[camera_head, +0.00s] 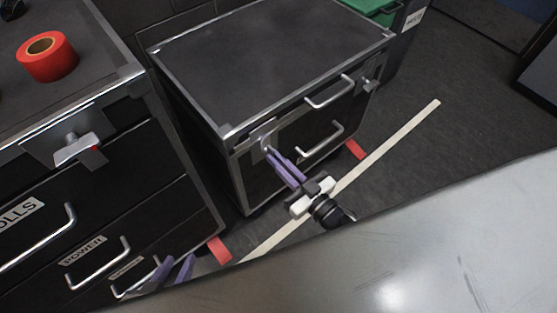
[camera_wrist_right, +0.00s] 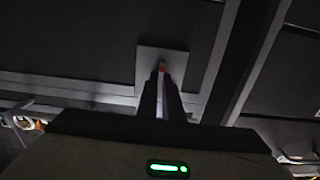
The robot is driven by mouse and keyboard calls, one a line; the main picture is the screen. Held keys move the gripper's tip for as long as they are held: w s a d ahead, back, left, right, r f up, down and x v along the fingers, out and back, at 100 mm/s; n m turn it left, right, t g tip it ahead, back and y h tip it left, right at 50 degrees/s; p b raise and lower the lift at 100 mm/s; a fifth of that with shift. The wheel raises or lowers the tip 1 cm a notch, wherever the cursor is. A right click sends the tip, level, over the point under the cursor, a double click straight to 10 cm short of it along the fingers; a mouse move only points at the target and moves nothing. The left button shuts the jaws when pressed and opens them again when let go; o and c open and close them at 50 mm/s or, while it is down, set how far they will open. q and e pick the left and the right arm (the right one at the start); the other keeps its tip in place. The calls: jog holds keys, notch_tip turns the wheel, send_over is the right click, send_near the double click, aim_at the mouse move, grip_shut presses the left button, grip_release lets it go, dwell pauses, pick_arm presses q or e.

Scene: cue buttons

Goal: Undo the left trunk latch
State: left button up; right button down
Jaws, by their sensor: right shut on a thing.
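The black trunk (camera_head: 270,65) with metal edges stands in the middle of the head view. Its left latch (camera_head: 262,136) is a metal plate with a catch on the front, near the left corner. My right gripper (camera_head: 271,152) reaches up to this latch and is shut on it; the fingertips cover most of the catch. In the right wrist view the latch plate (camera_wrist_right: 175,58) shows beyond the fingers, with a small red spot between the tips. The trunk's right latch (camera_head: 369,86) is untouched. My left gripper (camera_head: 174,262) is low at the left, open and empty.
A black drawer cabinet (camera_head: 100,200) stands at the left, with a latch (camera_head: 77,147) and handles. A red tape roll (camera_head: 47,57) lies on top. Trunk handles (camera_head: 330,92) sit right of the left latch. A pale floor strip (camera_head: 390,140) crosses open floor.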

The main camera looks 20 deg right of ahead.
pick_arm(q)
jog(key=shift+s, duration=0.1)
pick_arm(e)
jog(key=c, duration=1.9)
grip_release()
pick_arm(q)
jog(key=shift+s+a+r+p, duration=0.1)
jog(key=shift+r+p, duration=0.05)
jog(key=shift+p, duration=0.55)
pick_arm(e)
jog(key=v, duration=1)
jog(key=shift+s+d, duration=0.1)
jog(key=shift+s, duration=0.1)
pick_arm(q)
jog(key=shift+r, duration=0.1)
